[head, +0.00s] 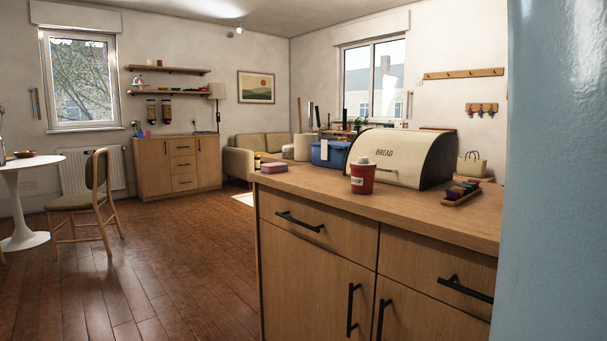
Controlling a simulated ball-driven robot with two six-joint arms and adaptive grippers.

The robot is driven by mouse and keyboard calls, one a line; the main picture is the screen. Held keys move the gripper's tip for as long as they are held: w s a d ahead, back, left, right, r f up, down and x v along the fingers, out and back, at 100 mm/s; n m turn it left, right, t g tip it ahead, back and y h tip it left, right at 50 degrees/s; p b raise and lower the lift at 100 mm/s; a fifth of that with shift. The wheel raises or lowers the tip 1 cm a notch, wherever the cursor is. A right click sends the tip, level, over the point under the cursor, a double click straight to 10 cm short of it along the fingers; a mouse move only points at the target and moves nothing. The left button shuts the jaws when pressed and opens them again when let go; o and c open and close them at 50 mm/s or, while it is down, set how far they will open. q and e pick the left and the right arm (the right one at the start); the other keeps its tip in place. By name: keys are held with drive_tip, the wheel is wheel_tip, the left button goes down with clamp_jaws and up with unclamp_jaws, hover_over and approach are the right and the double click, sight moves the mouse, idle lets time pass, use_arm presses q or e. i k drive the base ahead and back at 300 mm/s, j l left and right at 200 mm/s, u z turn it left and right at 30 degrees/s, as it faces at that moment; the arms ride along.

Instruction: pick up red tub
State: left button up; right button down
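A red tub (362,179) with a whitish lid and a pale label stands upright on the wooden counter (425,205), in front of the bread box. Nothing covers it in the head view. Neither of my grippers shows in this view.
A cream bread box (386,156) stands right behind the tub. A blue bin (329,153) and a pink item (274,167) are to its left, a small tray of colored packets (461,192) to its right. A light-blue surface (555,180) fills the right edge. The floor at left is open, with a chair (92,200).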

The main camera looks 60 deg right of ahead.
sight(362, 176)
drive_tip(key=z, duration=2.15)
drive_tip(key=j+u, duration=0.1)
drive_tip(key=u, duration=0.3)
drive_tip(key=k+j+u, duration=0.1)
drive_tip(key=u, duration=0.25)
drive_tip(key=j+u, duration=0.15)
drive_tip(key=u, duration=0.25)
drive_tip(key=j+u, duration=0.15)
drive_tip(key=u, duration=0.25)
drive_tip(key=z, duration=1.75)
drive_tip(key=i+l+u, duration=0.1)
drive_tip(key=i+l, duration=0.2)
drive_tip(key=i, duration=0.15)
drive_tip(key=i+l+u, duration=0.1)
drive_tip(key=i+l, duration=0.2)
drive_tip(key=i, duration=0.2)
drive_tip(key=i+j, duration=0.15)
drive_tip(key=j, duration=0.25)
drive_tip(key=i+j+u, duration=0.1)
drive_tip(key=j, duration=0.25)
